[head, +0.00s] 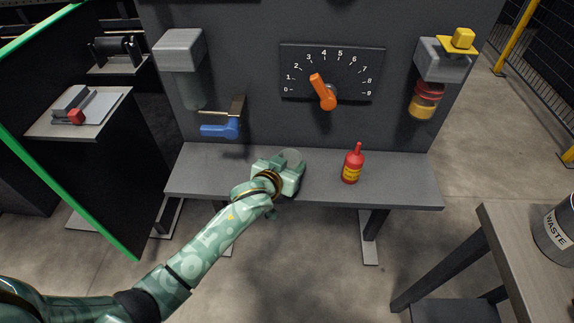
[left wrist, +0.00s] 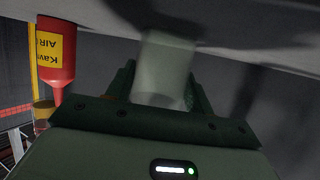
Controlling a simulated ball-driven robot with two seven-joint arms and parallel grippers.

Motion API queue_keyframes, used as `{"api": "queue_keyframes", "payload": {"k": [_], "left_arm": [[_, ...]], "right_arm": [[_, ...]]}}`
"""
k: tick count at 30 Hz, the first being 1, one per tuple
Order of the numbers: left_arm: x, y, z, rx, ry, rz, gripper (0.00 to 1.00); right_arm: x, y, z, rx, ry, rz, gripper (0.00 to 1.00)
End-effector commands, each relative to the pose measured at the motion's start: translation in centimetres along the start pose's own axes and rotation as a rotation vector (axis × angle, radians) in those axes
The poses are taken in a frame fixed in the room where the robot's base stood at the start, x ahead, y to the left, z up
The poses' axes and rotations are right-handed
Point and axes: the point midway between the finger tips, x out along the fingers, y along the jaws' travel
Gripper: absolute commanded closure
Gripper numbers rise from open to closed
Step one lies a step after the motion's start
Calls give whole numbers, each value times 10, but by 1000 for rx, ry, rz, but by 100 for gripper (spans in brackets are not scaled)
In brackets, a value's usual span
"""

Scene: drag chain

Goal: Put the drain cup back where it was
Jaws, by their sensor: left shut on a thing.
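A pale, translucent drain cup (left wrist: 163,72) sits between the fingers of my left gripper (left wrist: 155,92) in the left wrist view. The left gripper (head: 284,168) is shut on it at the middle of the grey shelf (head: 225,180) in the head view. Only a pale rim of the cup (head: 292,156) shows there, behind the fingers. The cup is at or just above the shelf; I cannot tell whether it touches. My right gripper is not in view.
A red bottle (head: 352,165) stands on the shelf right of my gripper. An orange lever (head: 323,92) is on the numbered dial above. A yellow-topped unit (head: 445,58) is at right. A waste bin (head: 556,232) stands on the right table. The shelf's left end is clear.

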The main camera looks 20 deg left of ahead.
Motion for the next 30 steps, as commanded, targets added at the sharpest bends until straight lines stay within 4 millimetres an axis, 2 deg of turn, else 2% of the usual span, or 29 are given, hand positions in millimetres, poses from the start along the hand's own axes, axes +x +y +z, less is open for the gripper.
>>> {"api": "queue_keyframes", "payload": {"k": [8,9,11,22,26,30], "left_arm": [[0,0,1,1,-1,0,74],[0,0,2,1,-1,0,42],[0,0,1,1,-1,0,26],[-5,0,-4,0,1,0,26],[-29,0,-7,1,2,0,26],[-64,0,-9,0,3,-1,26]], "right_arm": [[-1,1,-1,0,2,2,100],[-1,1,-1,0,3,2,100],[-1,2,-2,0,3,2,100],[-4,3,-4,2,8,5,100],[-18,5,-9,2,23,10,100],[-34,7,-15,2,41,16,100]]}}
